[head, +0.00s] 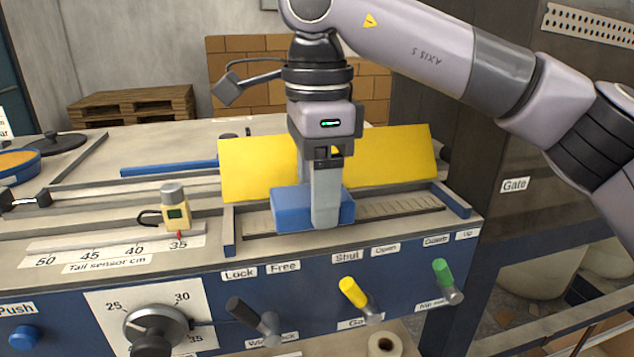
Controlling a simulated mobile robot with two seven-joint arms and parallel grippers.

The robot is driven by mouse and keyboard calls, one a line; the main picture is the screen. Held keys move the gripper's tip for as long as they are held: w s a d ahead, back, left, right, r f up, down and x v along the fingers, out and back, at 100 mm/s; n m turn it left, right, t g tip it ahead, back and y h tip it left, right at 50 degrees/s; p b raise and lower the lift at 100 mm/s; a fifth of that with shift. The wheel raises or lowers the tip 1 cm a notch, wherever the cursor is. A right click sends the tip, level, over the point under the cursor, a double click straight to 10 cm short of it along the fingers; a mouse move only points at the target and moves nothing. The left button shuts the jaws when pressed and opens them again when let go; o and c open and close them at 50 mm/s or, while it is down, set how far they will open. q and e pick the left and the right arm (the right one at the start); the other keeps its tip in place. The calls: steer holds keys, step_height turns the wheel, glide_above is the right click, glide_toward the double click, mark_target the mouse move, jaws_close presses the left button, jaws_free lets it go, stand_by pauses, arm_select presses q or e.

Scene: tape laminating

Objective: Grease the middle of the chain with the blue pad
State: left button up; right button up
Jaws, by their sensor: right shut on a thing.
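The blue pad (290,208) is a blue block in the middle of the head view. My right gripper (326,215) is shut on it from above. The pad is at the chain (395,210), a flat segmented strip in a slot in front of a raised yellow plate (400,150). The pad and gripper hide part of the chain. I cannot tell whether the pad touches it. My left gripper is not in view.
A yellow sensor (176,212) stands on the tail sensor scale at left. Black, yellow (354,293) and green (443,272) levers stick out of the front panel. A dial (155,326) and a blue push button (25,337) are at lower left.

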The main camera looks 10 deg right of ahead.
arm_select(q)
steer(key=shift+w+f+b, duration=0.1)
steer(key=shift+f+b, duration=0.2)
steer(key=shift+b, duration=0.1)
arm_select(e)
steer(key=shift+f, duration=0.7)
steer(key=shift+d, duration=0.1)
